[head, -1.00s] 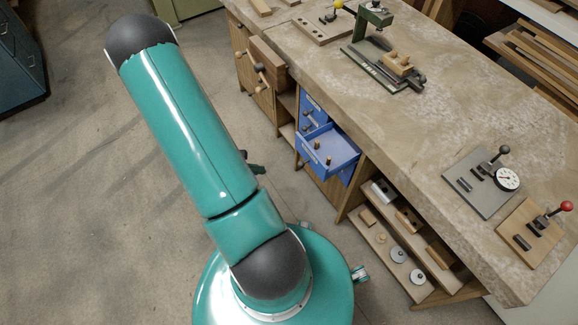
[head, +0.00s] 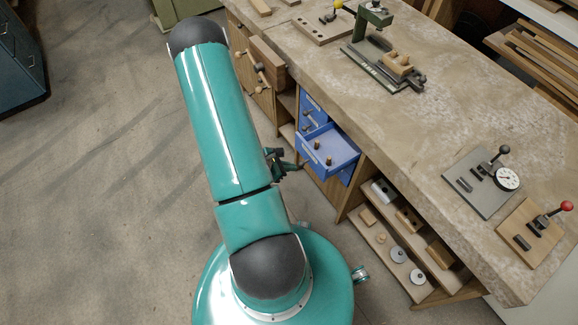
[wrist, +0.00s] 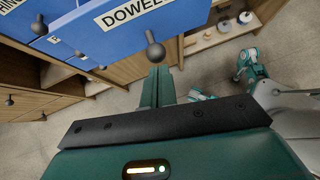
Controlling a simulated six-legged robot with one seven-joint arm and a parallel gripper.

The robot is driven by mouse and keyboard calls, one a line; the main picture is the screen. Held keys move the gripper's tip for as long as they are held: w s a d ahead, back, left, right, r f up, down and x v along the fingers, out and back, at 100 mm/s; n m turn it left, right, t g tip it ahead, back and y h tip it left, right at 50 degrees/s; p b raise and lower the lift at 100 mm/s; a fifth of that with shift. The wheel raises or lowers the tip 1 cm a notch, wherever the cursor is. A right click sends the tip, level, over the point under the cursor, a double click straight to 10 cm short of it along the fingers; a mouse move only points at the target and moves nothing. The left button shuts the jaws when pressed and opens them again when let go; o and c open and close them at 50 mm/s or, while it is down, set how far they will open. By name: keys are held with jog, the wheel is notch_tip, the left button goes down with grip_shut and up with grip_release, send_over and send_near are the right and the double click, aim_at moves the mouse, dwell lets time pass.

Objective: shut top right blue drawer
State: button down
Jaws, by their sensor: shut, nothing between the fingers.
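The top right blue drawer (head: 338,147) stands pulled out from the bench in the head view, its inside showing. In the wrist view, a blue drawer front (wrist: 190,14) with a label reading "DOWEL", cut off at the top, fills the upper middle. A dark round knob (wrist: 154,50) sticks out from it. My gripper (head: 302,166) is just in front of the blue drawers in the head view. In the wrist view its fingers (wrist: 156,76) are together and empty, just below the knob. I cannot tell whether they touch it.
Another blue drawer (head: 314,104) with a label is beside the open one, farther along the bench. Open shelves (head: 408,240) with wooden blocks and discs are to the right. The bench top (head: 440,110) overhangs the drawers. The floor (head: 100,180) at left is clear.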

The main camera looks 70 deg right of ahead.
aim_at(323, 152)
jog(key=s+d, duration=0.6)
jog(key=d, duration=0.1)
jog(key=s+d, duration=0.4)
jog(key=shift+d, duration=0.2)
jog(key=shift+s+d, duration=0.1)
jog(key=shift+d, duration=0.05)
jog(key=shift+s+r, duration=0.1)
jog(key=shift+s, duration=0.1)
jog(key=shift+w+f, duration=0.2)
jog(key=shift+w, duration=0.3)
jog(key=w+a, duration=0.2)
jog(key=shift+w+a+f, duration=0.15)
jog(key=shift+w+f, duration=0.15)
jog(key=shift+w, duration=0.1)
jog(key=v, duration=1)
jog(key=shift+a, duration=0.15)
jog(key=shift+w+r, duration=0.1)
jog(key=shift+w, duration=0.05)
